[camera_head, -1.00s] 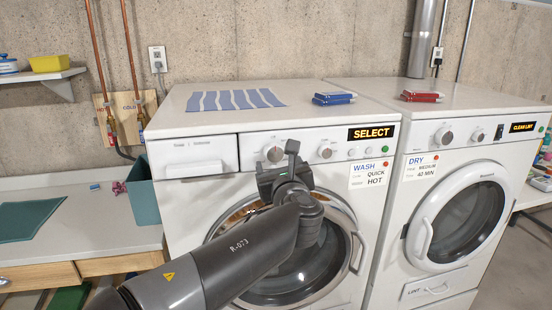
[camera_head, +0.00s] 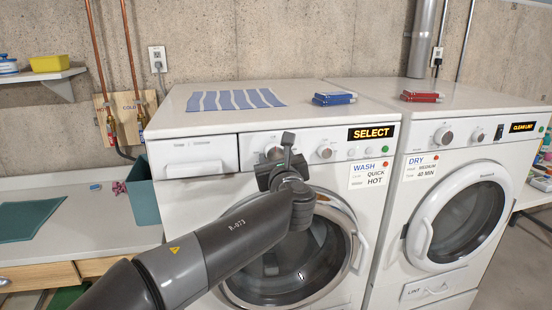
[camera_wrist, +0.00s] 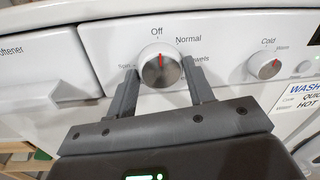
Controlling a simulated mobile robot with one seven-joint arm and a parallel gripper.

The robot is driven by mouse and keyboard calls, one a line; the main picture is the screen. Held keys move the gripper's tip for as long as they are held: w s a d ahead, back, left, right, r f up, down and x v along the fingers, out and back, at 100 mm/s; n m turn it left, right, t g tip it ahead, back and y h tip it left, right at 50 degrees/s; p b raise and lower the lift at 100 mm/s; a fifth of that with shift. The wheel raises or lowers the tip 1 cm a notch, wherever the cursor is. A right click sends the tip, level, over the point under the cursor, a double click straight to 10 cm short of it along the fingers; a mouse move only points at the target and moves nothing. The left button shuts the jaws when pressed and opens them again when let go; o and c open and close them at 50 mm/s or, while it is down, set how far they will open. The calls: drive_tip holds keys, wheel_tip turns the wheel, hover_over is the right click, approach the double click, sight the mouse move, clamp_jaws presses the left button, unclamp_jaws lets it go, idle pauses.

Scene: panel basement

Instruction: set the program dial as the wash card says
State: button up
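The program dial (camera_wrist: 161,67) is a round silver knob on the washer's front panel; its red pointer stands upward, close to the Off mark. Normal and Towels are printed to its right, a Spin label to its left. My gripper (camera_wrist: 160,68) is open, one finger on each side of the dial; whether they touch it is unclear. In the head view my gripper (camera_head: 277,158) covers most of the dial. The wash card (camera_head: 370,174) on the washer front reads QUICK and HOT. The washer display (camera_head: 371,133) reads SELECT.
A second knob (camera_wrist: 264,66) has its pointer near Cold. The softener drawer (camera_head: 197,153) is left of the dial. The dryer (camera_head: 460,190) stands right, with its own DRY card (camera_head: 421,166). A striped blue cloth (camera_head: 235,100) and a blue item (camera_head: 334,99) lie on the washer top.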

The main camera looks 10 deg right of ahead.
drive_tip(key=c, duration=0.5)
